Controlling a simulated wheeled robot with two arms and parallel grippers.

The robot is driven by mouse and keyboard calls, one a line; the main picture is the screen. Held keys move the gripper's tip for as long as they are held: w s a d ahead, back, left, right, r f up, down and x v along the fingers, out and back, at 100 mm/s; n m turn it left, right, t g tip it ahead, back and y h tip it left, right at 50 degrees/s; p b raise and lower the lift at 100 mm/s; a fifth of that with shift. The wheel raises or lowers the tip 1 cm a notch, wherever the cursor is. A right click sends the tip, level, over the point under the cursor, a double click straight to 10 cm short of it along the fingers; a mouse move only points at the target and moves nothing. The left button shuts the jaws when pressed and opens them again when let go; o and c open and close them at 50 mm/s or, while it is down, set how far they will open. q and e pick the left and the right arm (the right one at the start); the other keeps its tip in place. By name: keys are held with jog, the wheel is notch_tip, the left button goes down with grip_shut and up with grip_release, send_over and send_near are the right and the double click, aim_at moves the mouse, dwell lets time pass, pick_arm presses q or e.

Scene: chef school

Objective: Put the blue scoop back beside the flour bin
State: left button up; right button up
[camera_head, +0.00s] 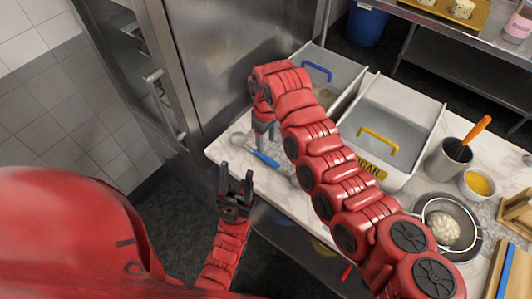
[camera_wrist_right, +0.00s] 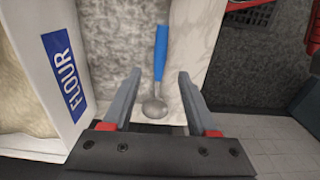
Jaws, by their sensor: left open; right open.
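The blue scoop, with a blue handle (camera_head: 265,159) and a metal bowl (camera_head: 239,139), lies on the marble counter near its front left corner. In the right wrist view the scoop (camera_wrist_right: 160,52) lies beside the flour bin (camera_wrist_right: 88,98), whose blue FLOUR label faces it across a strip of counter. In the head view the flour bin (camera_head: 345,68) is partly hidden by my right arm. My right gripper (camera_head: 262,136) is open above the scoop; in its wrist view the fingers (camera_wrist_right: 160,72) appear on either side of the scoop. My left gripper (camera_head: 237,169) is open and empty before the counter edge.
A sugar bin (camera_head: 425,118) with a yellow handle stands right of the flour bin. A utensil pot (camera_head: 447,160), a yellow-filled cup (camera_head: 478,184) and a sieve (camera_head: 452,205) stand further right. A steel fridge (camera_head: 235,55) borders the counter's left.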

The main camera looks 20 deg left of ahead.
notch_tip(320, 180, up, 4)
jog(key=shift+r+b, duration=0.15)
jog(key=shift+b, duration=0.35)
